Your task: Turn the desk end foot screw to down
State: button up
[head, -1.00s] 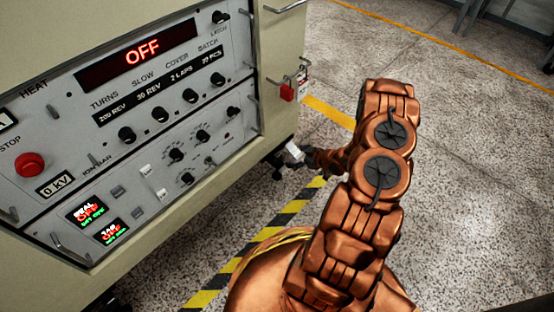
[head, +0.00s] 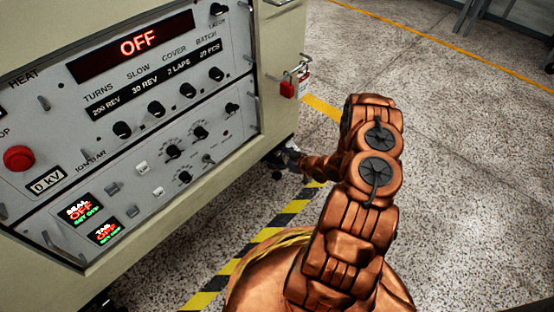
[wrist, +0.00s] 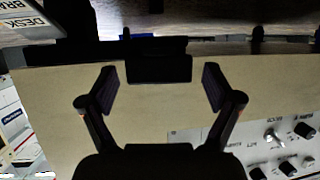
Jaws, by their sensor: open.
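My gripper (head: 286,158) is at the lower corner of the cream cabinet (head: 284,60) in the head view, low near the floor. In the wrist view my gripper (wrist: 160,88) has its two fingers spread, with nothing between the tips. A dark block (wrist: 158,64) stands just beyond the fingertips, against the cream panel; I cannot tell whether it belongs to the foot screw. A small dark foot part (head: 277,174) shows under the cabinet corner in the head view. The foot screw itself and its position cannot be made out.
The control panel (head: 150,165) with knobs and OFF displays faces left of my arm. A red padlock (head: 288,88) hangs on the cabinet side. A partial label reading DESK (wrist: 32,14) is in the wrist view. Striped floor tape (head: 250,240) runs below; speckled floor on the right is clear.

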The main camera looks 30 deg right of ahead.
jog(key=shift+w+a+f, duration=0.1)
jog(key=shift+w, duration=0.15)
jog(key=c, duration=1.2)
jog(key=shift+o, duration=0.2)
jog(key=shift+a+r+m+h+p, duration=0.1)
jog(key=shift+r+m+h+p, duration=0.25)
jog(key=shift+p, duration=0.7)
jog(key=shift+f+m+h+p, duration=0.15)
jog(key=shift+m+h+p, duration=0.3)
jog(key=shift+p, duration=0.1)
jog(key=shift+f+t, duration=0.15)
jog(key=shift+t, duration=0.15)
jog(key=o, duration=1.2)
jog(key=shift+c, duration=0.2)
